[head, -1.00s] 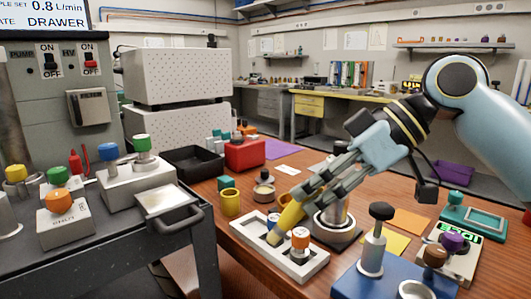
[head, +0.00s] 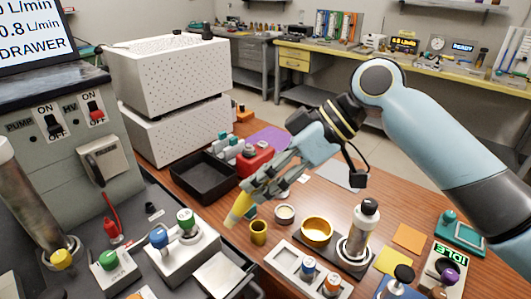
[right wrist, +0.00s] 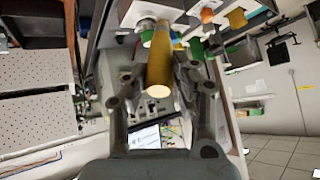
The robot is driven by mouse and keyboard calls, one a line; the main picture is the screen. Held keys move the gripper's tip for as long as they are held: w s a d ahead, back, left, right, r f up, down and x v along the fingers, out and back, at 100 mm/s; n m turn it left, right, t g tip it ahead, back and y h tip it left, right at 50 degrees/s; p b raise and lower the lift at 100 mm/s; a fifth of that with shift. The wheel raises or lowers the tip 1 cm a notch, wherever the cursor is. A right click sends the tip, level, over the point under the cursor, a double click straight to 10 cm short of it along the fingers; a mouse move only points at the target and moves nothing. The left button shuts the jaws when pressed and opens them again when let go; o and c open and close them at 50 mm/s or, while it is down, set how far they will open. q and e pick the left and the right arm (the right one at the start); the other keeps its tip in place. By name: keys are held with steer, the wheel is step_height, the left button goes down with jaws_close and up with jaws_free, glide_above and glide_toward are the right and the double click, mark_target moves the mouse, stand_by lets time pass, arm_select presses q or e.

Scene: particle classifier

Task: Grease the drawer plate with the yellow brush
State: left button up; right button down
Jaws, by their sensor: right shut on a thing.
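My right gripper (head: 250,190) is shut on the yellow brush (head: 237,211) and holds it tilted, its lower end pointing down and left. The brush is left of the yellow cup (head: 258,234) and appears to be above the table's left edge. In the right wrist view, the brush (right wrist: 160,65) stands out between my two fingers. The drawer plate (head: 217,276) is a pale flat metal plate at the bottom of the head view, on the dark bench, below the brush and apart from it. My left gripper is not in view.
A white holder (head: 282,262) with blue- and orange-capped items stands to the right. A block with blue and green knobs (head: 180,250) is left of the plate. A black tray (head: 180,180) lies behind the gripper. A golden bowl (head: 317,231) stands nearby.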

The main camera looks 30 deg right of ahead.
steer(key=r+p, duration=0.2)
steer(key=shift+s+a+r, duration=0.2)
steer(key=shift+a+r, duration=0.2)
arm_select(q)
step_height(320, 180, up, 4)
arm_select(e)
steer(key=shift+s+r+p, duration=0.2)
steer(key=shift+p, duration=0.15)
steer(key=shift+s, duration=0.1)
steer(key=shift+f, duration=0.3)
step_height(320, 180, down, 5)
steer(key=b, duration=0.5)
steer(key=shift+r, duration=0.15)
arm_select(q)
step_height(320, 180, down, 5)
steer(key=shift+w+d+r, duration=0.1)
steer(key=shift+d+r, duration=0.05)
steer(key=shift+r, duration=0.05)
arm_select(e)
steer(key=shift+r, duration=0.1)
